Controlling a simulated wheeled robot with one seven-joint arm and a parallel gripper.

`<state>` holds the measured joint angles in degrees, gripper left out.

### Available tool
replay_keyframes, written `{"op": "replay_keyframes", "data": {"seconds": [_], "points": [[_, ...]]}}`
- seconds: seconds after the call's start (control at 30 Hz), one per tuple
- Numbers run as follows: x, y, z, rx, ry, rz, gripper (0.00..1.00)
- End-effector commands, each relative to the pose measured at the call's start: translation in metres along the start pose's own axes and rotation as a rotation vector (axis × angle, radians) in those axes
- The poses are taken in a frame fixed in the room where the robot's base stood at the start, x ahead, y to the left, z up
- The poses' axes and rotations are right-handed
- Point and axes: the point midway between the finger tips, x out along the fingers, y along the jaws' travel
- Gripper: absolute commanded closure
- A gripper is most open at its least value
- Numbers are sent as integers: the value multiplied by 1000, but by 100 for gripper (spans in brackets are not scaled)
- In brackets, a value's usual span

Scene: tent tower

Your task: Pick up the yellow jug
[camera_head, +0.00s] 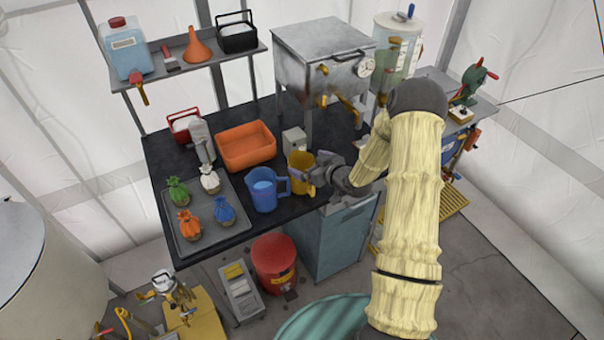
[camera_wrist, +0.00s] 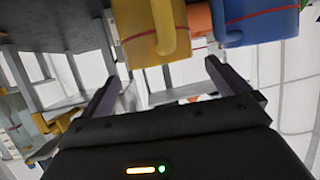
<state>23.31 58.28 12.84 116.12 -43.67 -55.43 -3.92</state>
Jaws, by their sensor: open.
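The yellow jug (camera_head: 299,166) stands upright on the black table, just right of the blue jug (camera_head: 263,187). My gripper (camera_head: 314,180) is at its right side, with the fingers close to it and partly covering it. In the wrist view the yellow jug (camera_wrist: 140,35) and its handle (camera_wrist: 166,28) are at the top, just past the fingertips. The blue jug (camera_wrist: 262,25) is beside it on the right there. My gripper (camera_wrist: 160,80) is open with nothing between its fingers. I cannot tell whether a finger touches the jug.
An orange bin (camera_head: 247,146) and a small grey box (camera_head: 294,140) stand behind the jugs. A grey tray (camera_head: 190,247) with several colored sacks is at the left. A metal oven (camera_head: 322,50) stands at the back. A teal cabinet (camera_head: 331,245) is below the table edge.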

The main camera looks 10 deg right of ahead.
Motion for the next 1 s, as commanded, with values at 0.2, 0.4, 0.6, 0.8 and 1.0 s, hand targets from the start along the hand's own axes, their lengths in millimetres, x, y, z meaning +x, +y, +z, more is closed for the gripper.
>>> {"op": "replay_keyframes", "data": {"seconds": [0.2,0.4,0.6,0.8,1.0], "points": [[16,-1,2,1,-1,-2,0],[40,-1,4,0,1,-1,0],[51,-1,7,0,0,0,0],[51,-1,7,0,0,0,0],[51,-1,7,0,0,0,0]]}}
